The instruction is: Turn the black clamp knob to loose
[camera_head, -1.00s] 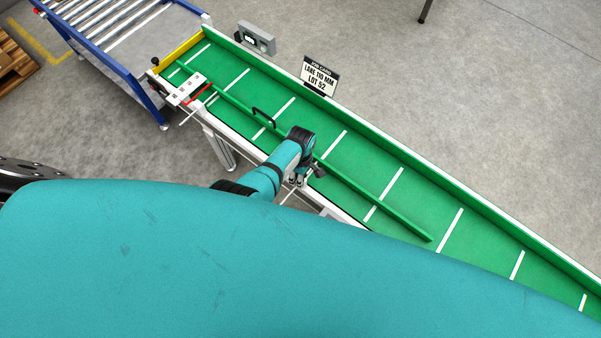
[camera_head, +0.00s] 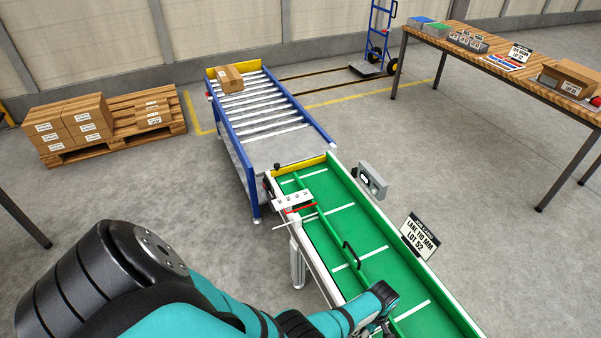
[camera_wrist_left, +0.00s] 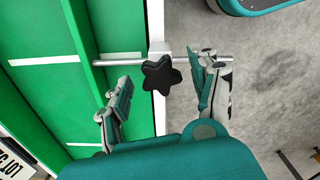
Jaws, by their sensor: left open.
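The black clamp knob (camera_wrist_left: 162,75), star-shaped with rounded lobes, shows in the left wrist view. It sits by a white block on a metal rod (camera_wrist_left: 130,59) that crosses the conveyor's white side rail. My left gripper (camera_wrist_left: 165,72) is open, with one finger on each side of the knob and visible space between them and it. Whether the fingers are at the knob's height I cannot tell. In the head view my left gripper (camera_head: 383,326) is at the bottom edge, mostly hidden by my arm, and the knob is hidden. My right gripper is not in view.
The green conveyor (camera_head: 350,218) has a long green guide with a black handle (camera_head: 351,255). A white plate with a red pointer (camera_head: 300,208) is at its far end. A sign (camera_head: 419,236) reads "LANE 110 MM LOT 52". A roller table (camera_head: 262,112) stands beyond.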

